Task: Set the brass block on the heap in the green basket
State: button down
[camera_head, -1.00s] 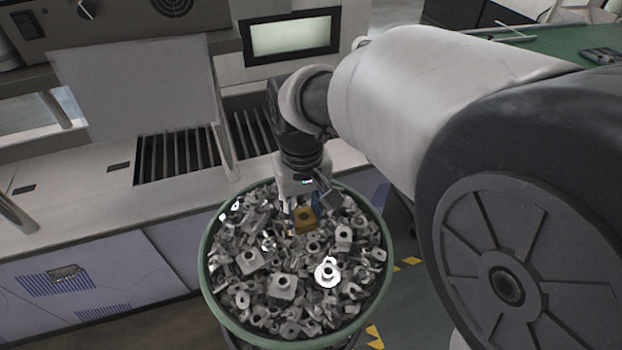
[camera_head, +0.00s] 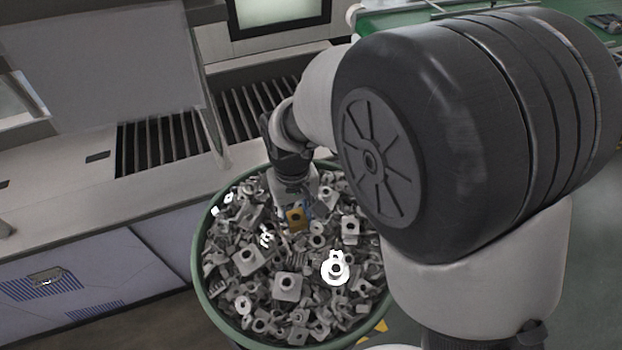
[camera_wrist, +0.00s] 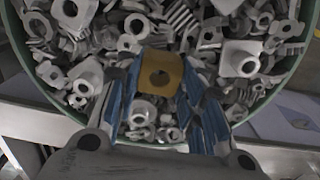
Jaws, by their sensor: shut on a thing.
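The brass block (camera_wrist: 161,73) is a yellow-gold piece with a round hole. My gripper (camera_wrist: 162,92) is shut on it, with blue-lined fingers on either side. In the head view the block (camera_head: 296,217) shows just below my gripper (camera_head: 298,205), over the back part of the heap. The green basket (camera_head: 205,300) is round and full of grey metal parts (camera_head: 288,285). The block is at or close above the heap; I cannot tell whether it touches. The wrist view also shows the basket's green rim (camera_wrist: 30,70) curving around the heap.
A grey counter (camera_head: 60,215) with slatted openings (camera_head: 160,142) runs behind and left of the basket. An upright grey panel (camera_head: 105,65) stands on it. A screen (camera_head: 280,12) is at the back. A green surface (camera_head: 440,15) lies at the back right.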

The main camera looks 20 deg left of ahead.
aim_at(296, 218)
notch_tip(296, 218, down, 6)
jog(key=shift+a+r+b, duration=0.1)
jog(key=shift+b, duration=0.65)
jog(key=shift+r, duration=0.1)
jog(key=c, duration=1.5)
grip_release()
jog(key=shift+f, duration=0.25)
jog(key=o, duration=0.4)
jog(key=shift+o, duration=0.2)
jog(key=shift+r, duration=0.1)
notch_tip(296, 218, up, 12)
jog(key=p, duration=0.3)
jog(key=shift+r, duration=0.15)
